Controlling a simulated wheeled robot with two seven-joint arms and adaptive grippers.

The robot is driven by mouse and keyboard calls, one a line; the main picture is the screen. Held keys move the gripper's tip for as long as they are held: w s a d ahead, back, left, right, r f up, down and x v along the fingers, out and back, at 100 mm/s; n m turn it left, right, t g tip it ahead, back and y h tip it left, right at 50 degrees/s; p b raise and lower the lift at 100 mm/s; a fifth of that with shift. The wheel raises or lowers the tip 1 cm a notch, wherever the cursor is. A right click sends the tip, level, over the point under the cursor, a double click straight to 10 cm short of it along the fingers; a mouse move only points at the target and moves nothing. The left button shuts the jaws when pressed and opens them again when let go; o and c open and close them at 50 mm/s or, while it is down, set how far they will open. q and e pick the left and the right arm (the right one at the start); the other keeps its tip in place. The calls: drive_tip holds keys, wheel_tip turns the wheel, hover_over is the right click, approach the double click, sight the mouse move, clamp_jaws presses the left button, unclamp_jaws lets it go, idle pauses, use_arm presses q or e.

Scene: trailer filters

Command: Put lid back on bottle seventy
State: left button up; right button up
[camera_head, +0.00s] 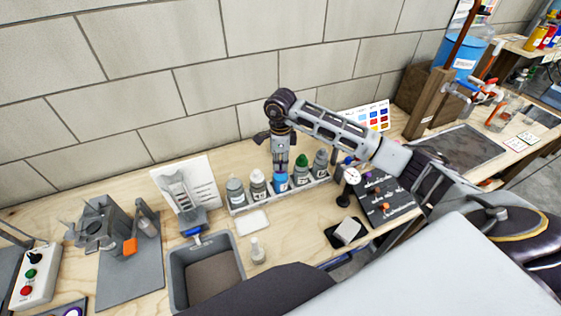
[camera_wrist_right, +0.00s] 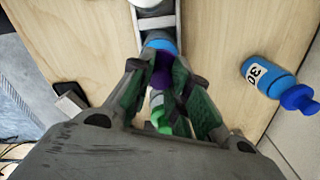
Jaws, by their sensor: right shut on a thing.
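My right gripper (camera_head: 281,165) reaches down over the bottle rack (camera_head: 240,210). It is shut on a purple lid-like piece (camera_wrist_right: 160,75) that shows between its green-padded fingers in the right wrist view. A blue bottle (camera_head: 281,183) stands in the rack directly under the fingers, and its blue also shows in the wrist view (camera_wrist_right: 160,45). I cannot read its number or tell whether the lid touches its neck. My left gripper is not in view.
Grey bottles (camera_head: 235,190), a white-topped bottle (camera_head: 257,184) and a green-topped bottle (camera_head: 302,170) stand close by in the rack. In front are a white flat pad (camera_head: 252,221), a small pale bottle (camera_head: 257,251) and a grey bin (camera_head: 178,290). The block wall is behind.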

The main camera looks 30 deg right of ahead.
drive_tip(key=o, duration=0.8)
drive_tip(key=o, duration=0.5)
drive_tip(key=shift+c, duration=0.2)
drive_tip(key=shift+r, duration=0.15)
drive_tip(key=shift+r+p, duration=1.7)
drive_tip(key=shift+r, duration=1.65)
